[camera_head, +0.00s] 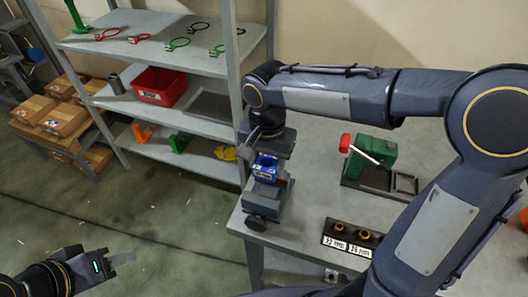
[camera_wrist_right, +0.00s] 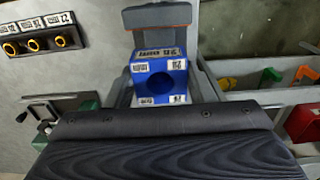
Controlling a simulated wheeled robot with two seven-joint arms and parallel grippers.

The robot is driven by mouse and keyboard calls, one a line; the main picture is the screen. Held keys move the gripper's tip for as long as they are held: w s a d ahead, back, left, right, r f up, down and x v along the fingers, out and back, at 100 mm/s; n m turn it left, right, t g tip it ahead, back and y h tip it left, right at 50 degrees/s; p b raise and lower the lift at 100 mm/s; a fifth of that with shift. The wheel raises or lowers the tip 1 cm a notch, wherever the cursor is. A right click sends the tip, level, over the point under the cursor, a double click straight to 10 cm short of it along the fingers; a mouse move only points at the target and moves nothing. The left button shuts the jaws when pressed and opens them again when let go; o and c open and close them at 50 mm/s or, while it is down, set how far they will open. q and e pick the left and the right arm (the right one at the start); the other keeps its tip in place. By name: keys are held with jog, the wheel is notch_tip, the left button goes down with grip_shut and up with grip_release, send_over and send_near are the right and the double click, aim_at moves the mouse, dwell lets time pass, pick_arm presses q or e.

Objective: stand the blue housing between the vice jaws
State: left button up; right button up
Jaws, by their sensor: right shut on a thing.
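The blue housing (camera_head: 265,166), a block with white labels and a round hole, is at the grey vice (camera_head: 262,205) on the near left corner of the table. My right gripper (camera_head: 266,152) is directly above the vice, shut on the housing. In the right wrist view the housing (camera_wrist_right: 158,78) shows its hole, in front of a vice jaw with an orange-brown strip (camera_wrist_right: 160,15). I cannot tell whether the housing touches the vice bed. My left gripper (camera_head: 121,258) is empty, low over the floor, far from the vice; its finger gap is unclear.
A green device with a red handle (camera_head: 376,153) stands on the table, right of the vice. A black block with brass rings and labels (camera_head: 352,237) lies nearer the front. A shelf rack (camera_head: 233,90) with a red bin (camera_head: 160,86) stands behind left.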

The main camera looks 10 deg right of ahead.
jog(key=b, duration=0.8)
send_near(266, 195)
jog(key=shift+f, duration=2.75)
jog(key=shift+f, duration=0.5)
jog(key=o, duration=1.8)
jog(key=shift+s, duration=0.1)
jog(key=shift+r+p, duration=2.8)
jog(key=shift+r, duration=0.75)
